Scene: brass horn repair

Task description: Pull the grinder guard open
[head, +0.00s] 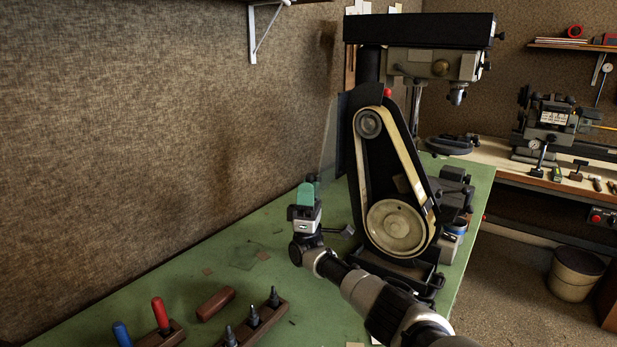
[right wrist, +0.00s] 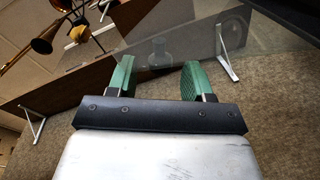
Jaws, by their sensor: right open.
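The belt grinder (head: 404,184) stands on the green bench, with a pale belt over two wheels and a red knob on top. A clear pane, which looks like its guard (head: 329,142), stands upright at its left side. In the right wrist view the clear pane (right wrist: 262,38) crosses the top, beyond the fingers. A faint rounded shape (right wrist: 158,50) shows between the fingers; I cannot tell what it is. My right gripper (head: 306,192) is open and empty, left of the grinder and near the pane's lower end. I cannot tell whether it touches the pane. My left gripper is out of view.
On the green bench (head: 205,265) a wooden block (head: 216,304) and racks with red- and blue-handled tools lie at the front left. A drill press (head: 430,64) rises behind the grinder. The wall closes off the left side. Bench space left of my gripper is clear.

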